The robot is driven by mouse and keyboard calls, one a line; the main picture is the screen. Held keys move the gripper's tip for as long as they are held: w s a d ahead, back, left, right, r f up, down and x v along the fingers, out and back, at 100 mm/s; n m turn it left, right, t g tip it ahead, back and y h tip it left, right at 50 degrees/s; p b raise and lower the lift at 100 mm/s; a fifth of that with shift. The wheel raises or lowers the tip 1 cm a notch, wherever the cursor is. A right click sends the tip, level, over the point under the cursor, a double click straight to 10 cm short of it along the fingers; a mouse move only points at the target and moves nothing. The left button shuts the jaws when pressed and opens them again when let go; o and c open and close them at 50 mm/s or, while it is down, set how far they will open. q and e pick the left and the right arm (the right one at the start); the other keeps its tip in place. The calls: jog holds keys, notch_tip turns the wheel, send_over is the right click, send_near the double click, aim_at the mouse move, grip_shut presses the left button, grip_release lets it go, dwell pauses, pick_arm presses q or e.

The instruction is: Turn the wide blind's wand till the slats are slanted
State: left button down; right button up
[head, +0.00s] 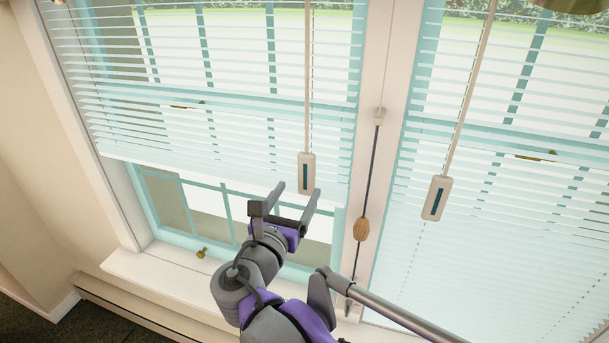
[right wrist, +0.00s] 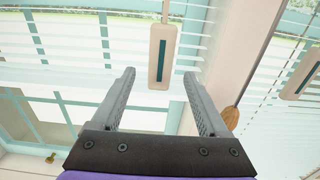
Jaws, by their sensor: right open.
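Two white slatted blinds hang side by side, a left blind (head: 230,135) and a right blind (head: 500,180); the right one runs out of frame, so I cannot tell which is wider. The outdoors shows between the slats of both. The left blind's wand (head: 307,90) ends in a pale handle with a dark stripe (head: 306,173). The right blind's wand (head: 473,85) ends in a similar handle (head: 436,198). My right gripper (head: 298,190) is open and empty, just below the left handle. In the right wrist view that handle (right wrist: 163,50) appears between and beyond the fingertips. My left gripper is out of view.
Between the blinds, a dark cord with a wooden toggle (head: 361,229) hangs by the white post, right of my gripper. A white sill (head: 150,275) runs below, with a brass window catch (head: 201,253) above it. Open air surrounds the left handle.

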aim_at(305, 179)
jog(key=x, duration=0.6)
jog(key=shift+w+d, duration=0.15)
jog(key=shift+w, duration=0.2)
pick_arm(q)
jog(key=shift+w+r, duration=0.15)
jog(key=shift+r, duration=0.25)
pick_arm(e)
grip_shut()
jog(key=shift+d+r+n+t+y+p, duration=0.15)
jog(key=shift+n+t+y+p, duration=0.25)
jog(key=shift+n+y+p, duration=1.2)
jog(key=y, duration=0.2)
jog(key=shift+n+y, duration=0.3)
jog(key=shift+y, duration=0.4)
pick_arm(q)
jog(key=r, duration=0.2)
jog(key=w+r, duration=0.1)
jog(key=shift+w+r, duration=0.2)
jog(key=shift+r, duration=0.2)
